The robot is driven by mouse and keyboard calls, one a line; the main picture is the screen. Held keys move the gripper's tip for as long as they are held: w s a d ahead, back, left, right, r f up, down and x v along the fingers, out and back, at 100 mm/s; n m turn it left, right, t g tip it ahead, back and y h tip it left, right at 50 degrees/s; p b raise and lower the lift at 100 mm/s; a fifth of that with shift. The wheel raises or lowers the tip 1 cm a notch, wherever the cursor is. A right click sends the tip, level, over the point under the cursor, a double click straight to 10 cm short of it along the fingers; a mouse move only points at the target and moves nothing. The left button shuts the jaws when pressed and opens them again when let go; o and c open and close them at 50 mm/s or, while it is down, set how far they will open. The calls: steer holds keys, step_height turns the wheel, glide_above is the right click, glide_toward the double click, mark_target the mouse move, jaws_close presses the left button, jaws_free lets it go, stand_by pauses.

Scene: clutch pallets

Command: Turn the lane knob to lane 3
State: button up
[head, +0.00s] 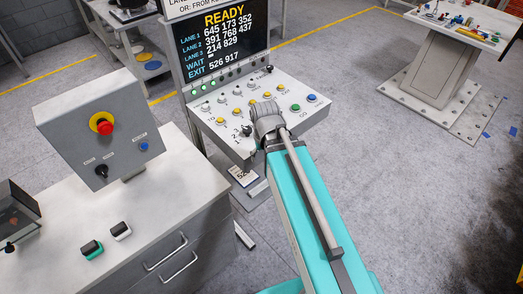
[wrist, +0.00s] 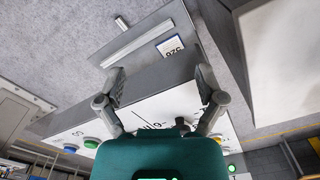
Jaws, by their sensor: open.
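The lane knob (head: 247,130) is a small black knob at the front left of the sloping white console panel (head: 290,117), with printed lane numbers beside it. Which number it points to is too small to tell. In the wrist view a dark knob (wrist: 182,124) shows low, near my right finger, partly behind my gripper body; it is likely the same knob. My gripper (wrist: 160,80) is open and empty above the console's front edge, its two fingers spread wide. In the head view my arm's end hides the fingers and part of the panel.
A display (head: 222,45) above the panel reads READY with lane numbers. Several yellow, white, green and blue buttons surround the knob area. A grey box with a red emergency button (head: 105,127) stands on the cabinet at left. A numbered card (wrist: 170,46) hangs below the console.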

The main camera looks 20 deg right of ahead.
steer(key=shift+s+f, duration=0.4)
steer(key=shift+s, duration=0.15)
steer(key=shift+d, duration=0.15)
stand_by(1.2)
